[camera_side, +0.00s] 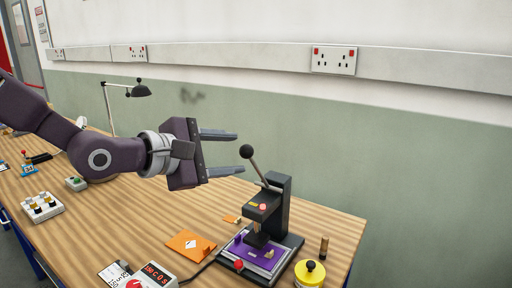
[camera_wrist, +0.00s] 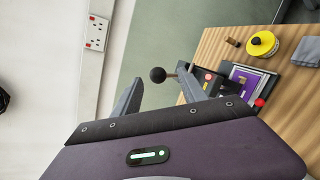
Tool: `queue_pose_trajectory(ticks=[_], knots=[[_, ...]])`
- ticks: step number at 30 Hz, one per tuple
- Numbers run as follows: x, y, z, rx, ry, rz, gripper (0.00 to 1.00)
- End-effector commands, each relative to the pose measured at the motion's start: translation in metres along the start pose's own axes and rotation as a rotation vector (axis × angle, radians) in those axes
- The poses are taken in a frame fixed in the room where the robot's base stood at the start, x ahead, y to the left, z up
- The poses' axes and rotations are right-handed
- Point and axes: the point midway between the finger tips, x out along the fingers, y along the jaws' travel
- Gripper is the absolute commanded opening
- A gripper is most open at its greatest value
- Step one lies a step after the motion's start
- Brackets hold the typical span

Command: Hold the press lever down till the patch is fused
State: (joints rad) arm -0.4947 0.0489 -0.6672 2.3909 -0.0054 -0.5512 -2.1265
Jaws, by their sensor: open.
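The black press (camera_side: 278,200) stands on the bench, and its lever (camera_side: 256,170) is raised, tilted up to the left, with a dark ball knob (camera_side: 246,151) on top. A purple piece (camera_side: 243,252) lies on the press base; whether the patch is on it I cannot tell. My gripper (camera_side: 232,153) is open and empty, its fingers pointing right toward the knob. In the wrist view, the knob (camera_wrist: 158,74) appears between the fingertips of my gripper (camera_wrist: 157,88), seemingly just beyond them. I see no clear contact. The right finger partly hides the press (camera_wrist: 205,77).
A control box with a red display (camera_side: 156,274) stands front left of the press, beside an orange card (camera_side: 190,243). The wall is behind the bench.

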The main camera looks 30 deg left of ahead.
Motion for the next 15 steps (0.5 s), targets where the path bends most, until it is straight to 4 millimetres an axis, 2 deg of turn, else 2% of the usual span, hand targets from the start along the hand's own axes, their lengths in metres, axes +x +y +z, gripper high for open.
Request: queue_pose_trajectory(ticks=[3,7,10,15], knots=[[0.009,0.014,0.006,-0.421,-0.128,0.089,0.5],[0.005,0.035,0.01,-0.812,-0.277,0.159,0.5],[0.014,0.011,-0.001,-0.789,-0.269,0.147,0.5],[0.021,-0.004,-0.013,-0.783,-0.271,0.156,0.5]])
